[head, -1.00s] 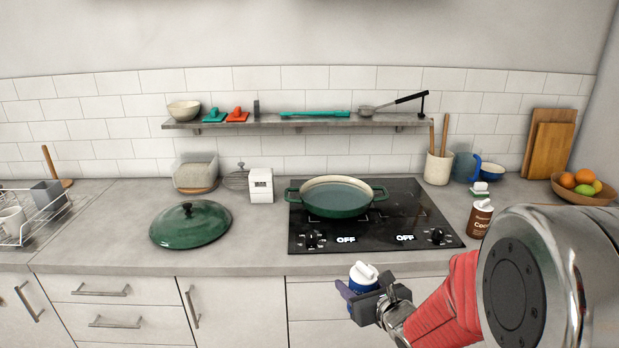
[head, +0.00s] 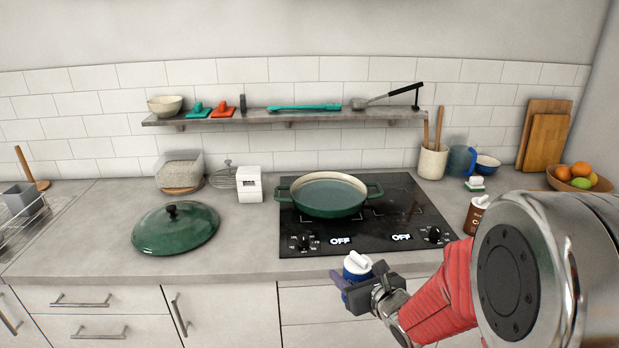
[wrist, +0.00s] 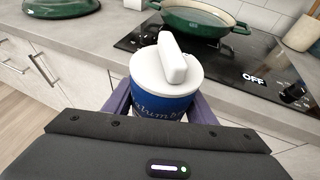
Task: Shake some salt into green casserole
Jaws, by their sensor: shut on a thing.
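The green casserole (head: 333,208) sits open on the black cooktop, with a pale inside rim; part of it also shows at the top of the wrist view (wrist: 196,26). Its green lid (head: 174,232) lies on the counter to the left. My gripper (head: 357,283) is shut on the salt container (head: 357,265), a blue can with a white top. The salt container is roughly upright between the fingers in the wrist view (wrist: 166,82). It is in front of the counter edge, nearer to me than the casserole and apart from it.
The cooktop (head: 290,238) displays read OFF. A brown container (head: 475,216) stands on the counter at the right, partly behind my arm. A utensil crock (head: 433,162) and a fruit bowl (head: 580,180) are farther back. A shelf (head: 290,118) runs along the wall above.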

